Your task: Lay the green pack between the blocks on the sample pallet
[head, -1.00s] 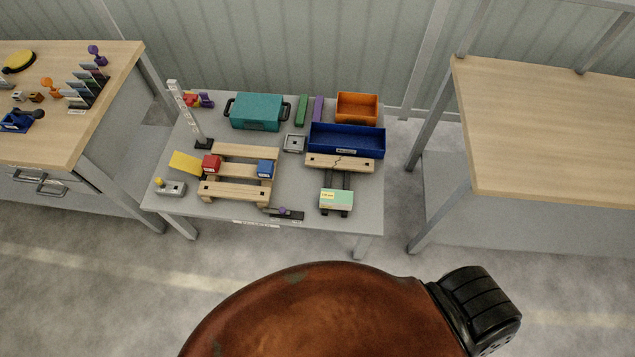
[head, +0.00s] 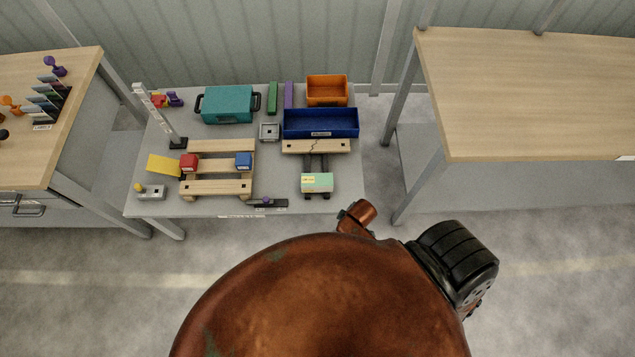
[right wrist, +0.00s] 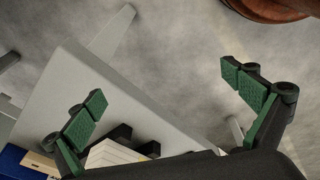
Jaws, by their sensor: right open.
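The green pack (head: 317,182) is a pale green box with a yellow label, lying on two dark rails at the front right of the grey table. The sample pallet (head: 217,187) is wooden and stands to its left, with a red block (head: 189,162) and a blue block (head: 243,160) on it and a gap between them. My right gripper (right wrist: 168,105) is open with nothing between its green pads. A pale box (right wrist: 112,153), likely the pack, shows partly behind the gripper's base in the right wrist view. My left gripper is not in view.
A teal case (head: 228,105) and a white post (head: 155,112) are at the back left. A yellow piece (head: 163,166) touches or nears the pallet's left side.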

